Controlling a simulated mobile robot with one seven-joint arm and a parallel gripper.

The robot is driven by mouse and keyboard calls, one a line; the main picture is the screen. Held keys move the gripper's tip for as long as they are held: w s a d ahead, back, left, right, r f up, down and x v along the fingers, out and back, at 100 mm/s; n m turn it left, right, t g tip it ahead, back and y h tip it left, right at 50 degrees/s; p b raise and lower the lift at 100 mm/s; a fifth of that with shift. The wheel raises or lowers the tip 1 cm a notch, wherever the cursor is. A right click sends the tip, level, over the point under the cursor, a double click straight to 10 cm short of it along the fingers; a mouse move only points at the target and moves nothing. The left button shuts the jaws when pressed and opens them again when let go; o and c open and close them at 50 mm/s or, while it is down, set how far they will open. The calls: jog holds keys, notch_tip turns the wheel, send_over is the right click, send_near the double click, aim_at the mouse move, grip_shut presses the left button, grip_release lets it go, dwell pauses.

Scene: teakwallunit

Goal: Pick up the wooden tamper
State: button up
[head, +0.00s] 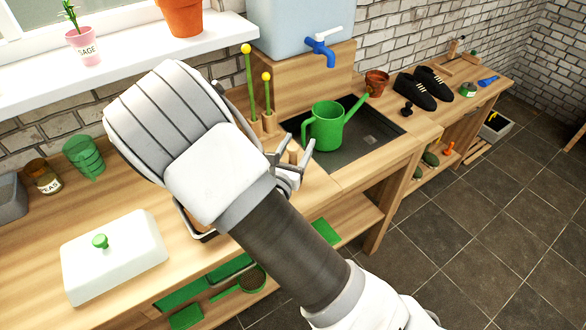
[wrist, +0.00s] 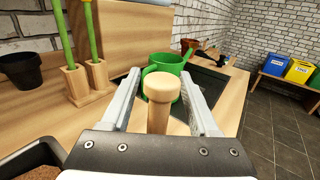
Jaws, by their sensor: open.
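The wooden tamper (wrist: 160,92) is a pale turned piece with a rounded knob on a narrower shaft. In the wrist view it stands between the two open fingers of my gripper (wrist: 162,95), with space visible on both sides. Its lower part is hidden by the gripper body. In the head view the tamper's top (head: 292,152) shows between the fingers of my gripper (head: 290,165), above the wooden counter left of the sink. My arm covers much of the area around it.
A green watering can (head: 327,127) stands in the dark sink (head: 372,140) just beyond the gripper. Wooden holders with green sticks (wrist: 83,84) stand close on the left. A white lidded dish (head: 115,258) is at the front left. A brown-filled tray (wrist: 40,172) lies near the gripper's left.

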grip_shut()
jog(key=shift+r, duration=0.15)
jog(key=s+d+r+p, duration=0.4)
jog(key=d+r+p, duration=0.5)
jog(key=d+r, duration=0.1)
jog(key=shift+d+r, duration=0.4)
jog(key=shift+r, duration=0.05)
dwell(0.4)
